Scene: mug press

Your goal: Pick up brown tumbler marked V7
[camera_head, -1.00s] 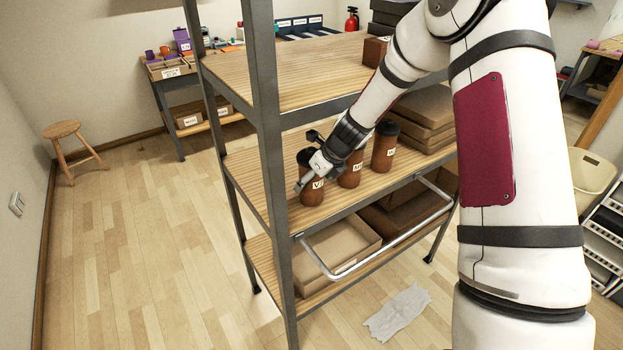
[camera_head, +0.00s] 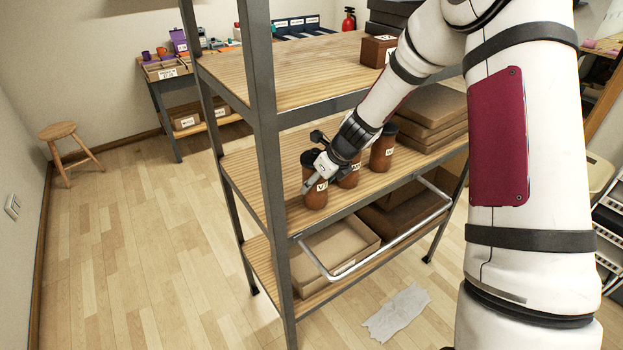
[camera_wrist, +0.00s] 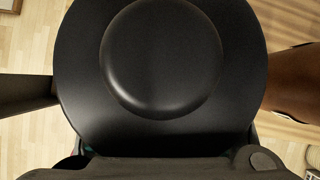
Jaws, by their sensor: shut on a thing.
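The brown tumbler marked V7 (camera_head: 315,198) is the leftmost of three brown tumblers on the middle shelf (camera_head: 283,200). In the wrist view the tumbler's round black lid (camera_wrist: 160,60) fills the middle, close under the camera. I cannot tell whether its base touches the shelf. A second brown tumbler (camera_head: 349,176) stands just right of it, partly behind my gripper. A third tumbler (camera_head: 382,155) stands further right.
A grey shelf post (camera_head: 262,110) stands close to the left of my arm. The upper shelf (camera_head: 300,72) is just above. Flat brown boxes (camera_head: 432,108) lie right of the tumblers.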

